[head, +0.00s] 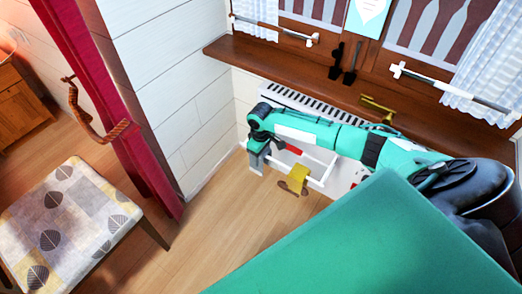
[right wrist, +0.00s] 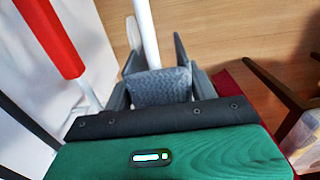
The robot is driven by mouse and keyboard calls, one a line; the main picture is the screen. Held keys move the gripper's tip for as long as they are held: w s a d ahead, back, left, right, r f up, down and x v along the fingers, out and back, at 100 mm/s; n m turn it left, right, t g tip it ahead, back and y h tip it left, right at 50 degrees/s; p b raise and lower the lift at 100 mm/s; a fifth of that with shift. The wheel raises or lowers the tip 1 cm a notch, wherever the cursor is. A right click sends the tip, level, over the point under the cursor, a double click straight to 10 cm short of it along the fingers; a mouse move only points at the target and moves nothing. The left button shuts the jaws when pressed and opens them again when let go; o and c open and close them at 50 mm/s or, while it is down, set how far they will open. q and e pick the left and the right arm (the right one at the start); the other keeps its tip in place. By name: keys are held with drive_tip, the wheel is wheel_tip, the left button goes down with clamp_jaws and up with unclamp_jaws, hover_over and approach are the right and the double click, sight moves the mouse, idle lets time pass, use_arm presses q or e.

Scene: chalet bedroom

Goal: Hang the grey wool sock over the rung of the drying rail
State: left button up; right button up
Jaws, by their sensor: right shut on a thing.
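The grey wool sock (right wrist: 160,88) is between the fingers of my right gripper (right wrist: 157,72) in the right wrist view. In the head view my right gripper (head: 257,160) points down at the left end of the white drying rail (head: 318,182); the sock is hard to tell from the grey fingers there. A white rung (right wrist: 146,32) runs up to the sock in the wrist view. The sock covers the rung's near part, and I cannot tell whether they touch. My left gripper is not in view.
A yellow cloth (head: 298,177) hangs on the rail. A red piece (head: 293,149) is close by and also shows in the wrist view (right wrist: 50,36). A white radiator (head: 290,103) stands behind, under the wooden sill (head: 235,52). A patterned chair (head: 70,215) stands left.

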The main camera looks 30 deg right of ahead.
drive_tip(key=o, duration=1.1)
drive_tip(key=shift+c, duration=0.2)
drive_tip(key=shift+r, duration=0.25)
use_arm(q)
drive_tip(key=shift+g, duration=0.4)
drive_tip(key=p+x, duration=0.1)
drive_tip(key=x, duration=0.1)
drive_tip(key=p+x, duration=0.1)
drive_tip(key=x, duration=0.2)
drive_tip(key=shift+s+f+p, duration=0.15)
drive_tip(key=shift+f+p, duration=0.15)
use_arm(e)
wheel_tip(320, 180, up, 13)
drive_tip(key=shift+r, duration=0.2)
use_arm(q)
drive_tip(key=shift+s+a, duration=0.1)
use_arm(e)
drive_tip(key=shift+f, duration=0.1)
